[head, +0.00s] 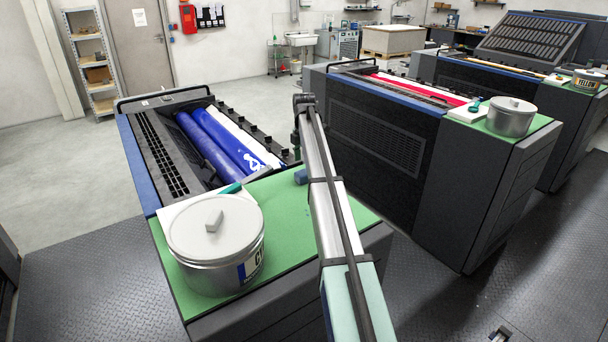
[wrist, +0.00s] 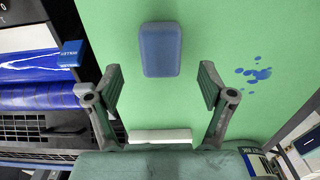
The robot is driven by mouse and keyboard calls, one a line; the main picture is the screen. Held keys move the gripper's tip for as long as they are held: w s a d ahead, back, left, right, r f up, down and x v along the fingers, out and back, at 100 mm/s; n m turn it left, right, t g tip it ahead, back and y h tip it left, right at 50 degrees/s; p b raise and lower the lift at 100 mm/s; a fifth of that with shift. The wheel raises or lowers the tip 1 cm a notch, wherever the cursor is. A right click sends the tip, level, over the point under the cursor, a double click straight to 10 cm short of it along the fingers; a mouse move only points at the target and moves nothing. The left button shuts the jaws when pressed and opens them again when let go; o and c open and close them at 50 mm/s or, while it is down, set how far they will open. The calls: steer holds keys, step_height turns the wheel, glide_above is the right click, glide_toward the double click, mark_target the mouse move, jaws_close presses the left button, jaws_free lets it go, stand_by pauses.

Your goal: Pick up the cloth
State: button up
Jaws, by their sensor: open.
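A small blue, rounded pad (wrist: 160,50) lies on the green top (wrist: 210,25) of the near press. It may be the folded cloth; its texture is too unclear to be sure. In the head view the blue pad (head: 300,177) shows at the edge of the green top, beside my arm. My gripper (wrist: 162,82) is open and empty in the wrist view. Its fingertips are spread to either side of the pad's near end, with gaps on both sides. In the head view the gripper is mostly hidden by my arm.
A large ink can (head: 215,245) stands left on the green top, a teal-handled tool (head: 231,188) behind it. Blue ink spots (wrist: 258,74) lie right of the pad. Blue rollers (head: 220,140) lie open behind. A second press (head: 370,130) stands to the right.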

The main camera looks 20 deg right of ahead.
mark_target(304, 172)
steer(key=shift+f+p, duration=1.35)
steer(key=shift+f, duration=1.4)
steer(key=shift+s, duration=0.1)
steer(key=c, duration=1)
